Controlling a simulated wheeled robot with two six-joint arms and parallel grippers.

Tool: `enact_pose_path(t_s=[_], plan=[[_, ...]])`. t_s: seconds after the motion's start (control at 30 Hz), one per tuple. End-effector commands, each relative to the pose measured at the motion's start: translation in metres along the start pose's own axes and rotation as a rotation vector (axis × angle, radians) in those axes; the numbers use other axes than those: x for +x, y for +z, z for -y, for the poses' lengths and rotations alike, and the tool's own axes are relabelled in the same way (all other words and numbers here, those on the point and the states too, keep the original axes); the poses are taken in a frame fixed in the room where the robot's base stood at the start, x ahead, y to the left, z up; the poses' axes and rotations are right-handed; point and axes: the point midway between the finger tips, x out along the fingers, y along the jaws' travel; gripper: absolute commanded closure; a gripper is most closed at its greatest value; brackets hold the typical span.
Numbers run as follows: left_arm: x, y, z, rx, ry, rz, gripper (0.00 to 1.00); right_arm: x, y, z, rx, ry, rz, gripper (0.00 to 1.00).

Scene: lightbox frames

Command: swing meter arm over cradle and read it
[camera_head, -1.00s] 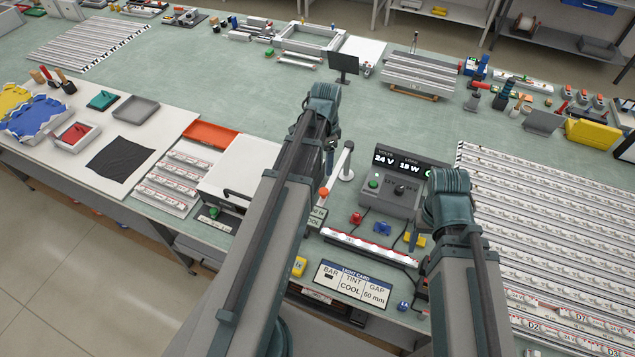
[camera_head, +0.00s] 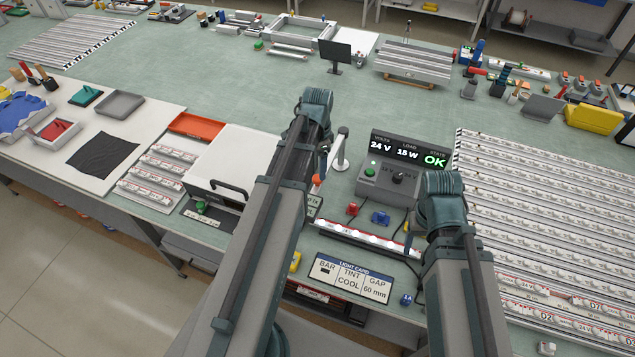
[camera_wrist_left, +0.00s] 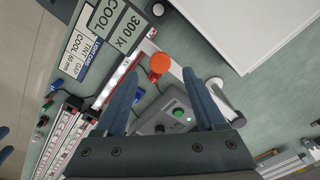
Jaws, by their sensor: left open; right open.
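The same lit bar (camera_wrist_left: 117,79) shows in the left wrist view. My left gripper (camera_wrist_left: 166,98) is open and empty, the disc ahead between its fingers; one finger hides part of the meter arm. My right gripper (camera_head: 409,232) is open near the bar's right end.
A control box (camera_head: 387,180) reads 24 V, 18 W, OK. Red (camera_head: 352,209) and blue (camera_head: 380,218) connectors lie before it. The light card (camera_head: 349,279) reads BAR, TINT COOL, GAP 60 mm. Racked strips (camera_head: 540,220) fill the right. Open mat lies behind the post.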

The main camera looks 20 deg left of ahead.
Motion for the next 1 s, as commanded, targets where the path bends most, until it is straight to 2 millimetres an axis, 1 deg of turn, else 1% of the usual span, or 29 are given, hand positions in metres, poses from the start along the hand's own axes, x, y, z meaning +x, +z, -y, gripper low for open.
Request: enact_pose_path(t_s=[0.03,0.2,0.3,0.43,0.67,0.7,0.77,0.8,0.97,1.0], plan=[[0.015,0.0,0.0,0.0,0.0,0.0,0.29,0.015,-0.001,0.001,0.001,0.0,0.0,0.33],[0.037,0.0,0.0,0.0,0.0,0.0,0.29,0.037,-0.003,0.003,0.002,0.0,-0.001,0.33],[0.045,0.0,0.0,0.0,0.0,0.0,0.29,0.044,-0.003,0.004,0.001,0.0,-0.002,0.33],[0.048,0.0,0.0,0.0,0.0,0.0,0.29,0.048,-0.003,0.004,0.001,0.0,-0.002,0.33],[0.047,0.0,0.0,0.0,0.0,0.0,0.29,0.047,-0.003,0.004,0.001,0.0,-0.002,0.33],[0.047,0.0,0.0,0.0,0.0,0.0,0.3,0.047,-0.003,0.004,0.001,0.0,-0.002,0.33],[0.047,0.0,0.0,0.0,0.0,0.0,0.41,0.047,-0.003,0.004,0.001,0.0,-0.002,0.33],[0.047,0.0,0.0,0.0,0.0,0.0,0.48,0.047,-0.003,0.004,0.001,0.0,-0.001,0.33],[0.047,0.0,0.0,0.0,0.0,0.0,0.77,0.047,-0.003,0.004,0.001,0.0,-0.001,0.33],[0.047,0.0,0.0,0.0,0.0,0.0,0.84,0.047,-0.003,0.004,0.001,0.0,-0.001,0.33]])
